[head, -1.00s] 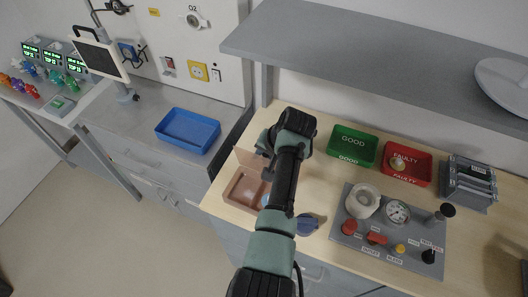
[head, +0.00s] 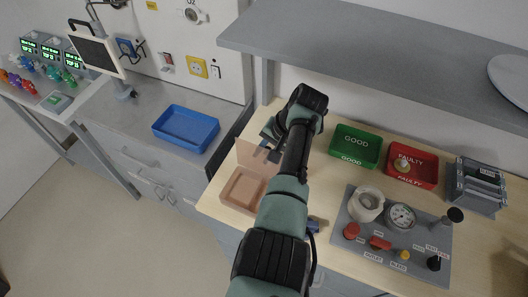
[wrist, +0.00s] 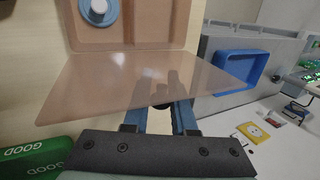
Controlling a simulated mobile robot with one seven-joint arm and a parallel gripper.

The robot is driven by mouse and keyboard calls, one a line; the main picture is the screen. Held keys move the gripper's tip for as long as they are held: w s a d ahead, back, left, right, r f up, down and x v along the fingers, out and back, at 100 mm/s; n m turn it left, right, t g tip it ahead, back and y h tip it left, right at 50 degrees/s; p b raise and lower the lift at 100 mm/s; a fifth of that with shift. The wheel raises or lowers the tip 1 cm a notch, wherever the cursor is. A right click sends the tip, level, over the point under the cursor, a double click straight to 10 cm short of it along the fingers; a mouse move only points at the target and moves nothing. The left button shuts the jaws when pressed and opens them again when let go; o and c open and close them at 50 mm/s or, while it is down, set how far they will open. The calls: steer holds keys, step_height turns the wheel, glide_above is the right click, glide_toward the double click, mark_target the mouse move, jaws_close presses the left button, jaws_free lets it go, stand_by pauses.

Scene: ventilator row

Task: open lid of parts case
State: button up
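The parts case (head: 225,197) is a shallow brownish-pink box at the left front of the wooden bench. Its lid (head: 253,158) stands raised along the case's back edge. In the wrist view the lid (wrist: 120,85) is a glossy, see-through panel, and the case (wrist: 150,18) shows beyond it. A round blue-and-white part (wrist: 98,8) lies in the case. My gripper (head: 268,143) is at the lid's upper edge. In the wrist view its blue fingers (wrist: 162,108) are apart, with their tips at the lid; whether they touch it I cannot tell.
Behind and right of my arm are a green GOOD tray (head: 355,146), a red FAULTY tray (head: 413,164), a grey rack (head: 477,186) and a panel of knobs and a gauge (head: 395,240). A grey shelf (head: 390,60) overhangs the bench. A blue bin (head: 186,128) stands left.

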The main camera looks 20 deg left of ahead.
steer(key=o, duration=0.4)
steer(key=shift+f, duration=0.1)
steer(key=shift+d+r, duration=0.15)
steer(key=shift+r, duration=0.2)
steer(key=d+b, duration=0.1)
steer(key=d, duration=0.3)
steer(key=d+b, duration=0.1)
steer(key=d, duration=0.3)
steer(key=d+b, duration=0.1)
steer(key=d, duration=0.3)
steer(key=shift+w+d+r, duration=0.15)
steer(key=shift+w+r, duration=0.1)
steer(key=shift+w, duration=0.05)
